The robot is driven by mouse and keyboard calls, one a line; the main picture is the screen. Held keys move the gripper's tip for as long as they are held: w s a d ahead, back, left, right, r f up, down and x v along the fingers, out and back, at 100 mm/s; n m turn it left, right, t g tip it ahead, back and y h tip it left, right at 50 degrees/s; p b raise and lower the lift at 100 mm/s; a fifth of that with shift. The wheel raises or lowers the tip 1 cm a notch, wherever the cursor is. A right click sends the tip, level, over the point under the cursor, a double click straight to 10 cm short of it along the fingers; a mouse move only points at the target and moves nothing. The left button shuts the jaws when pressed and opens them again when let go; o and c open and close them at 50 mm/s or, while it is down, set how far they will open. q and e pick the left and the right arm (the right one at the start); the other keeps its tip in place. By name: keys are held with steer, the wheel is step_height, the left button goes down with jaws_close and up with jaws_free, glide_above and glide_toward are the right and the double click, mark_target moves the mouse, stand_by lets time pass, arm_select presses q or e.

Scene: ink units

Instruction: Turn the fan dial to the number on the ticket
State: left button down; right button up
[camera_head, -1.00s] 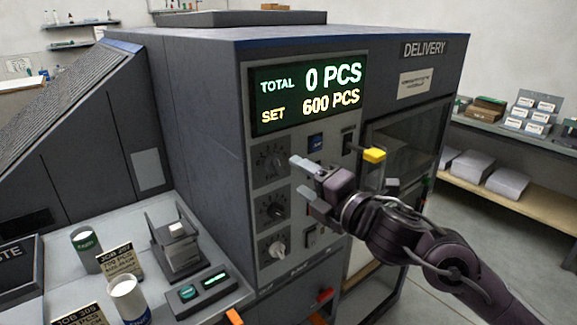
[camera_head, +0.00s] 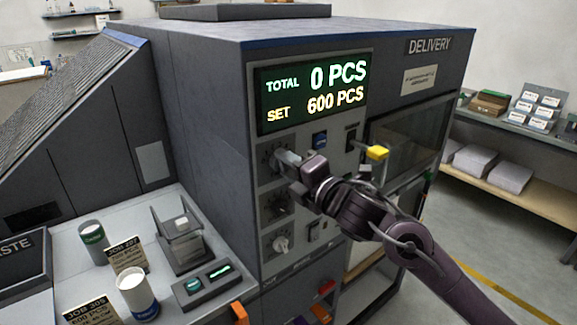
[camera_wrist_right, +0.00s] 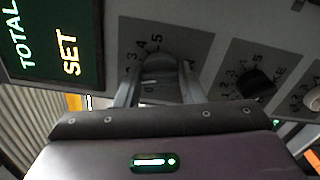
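Three dials are stacked on the machine's front panel: the top dial (camera_head: 271,158), a dark middle dial (camera_head: 277,206) and a pale bottom dial (camera_head: 281,243). I cannot read which one is the fan dial. My right gripper (camera_head: 286,171) is at the top dial and partly hides it. In the right wrist view, its two fingers (camera_wrist_right: 158,85) stand either side of the top dial's knob (camera_wrist_right: 160,68), with a narrow gap seeming to show. Two tickets, JOB 207 (camera_head: 127,256) and JOB 305 (camera_head: 92,311), stand on the side table; their small print is unclear. My left gripper is out of view.
The display (camera_head: 313,92) reads TOTAL 0 PCS, SET 600 PCS. A blue button (camera_head: 320,139) and a yellow-tipped lever (camera_head: 377,152) are right of the dials. Cans (camera_head: 137,296) and a small press (camera_head: 183,240) stand on the left table.

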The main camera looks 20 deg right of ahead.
steer(key=shift+c, duration=1.1)
steer(key=shift+m, duration=0.3)
steer(key=m+p, duration=0.2)
steer(key=m, duration=0.3)
steer(key=m+p, duration=0.1)
steer(key=m, duration=0.3)
steer(key=shift+f+p, duration=0.1)
steer(key=shift+p, duration=0.3)
steer(key=shift+m+p, duration=0.4)
steer(key=shift+m, duration=0.6)
steer(key=shift+f, duration=0.1)
steer(key=o, duration=1)
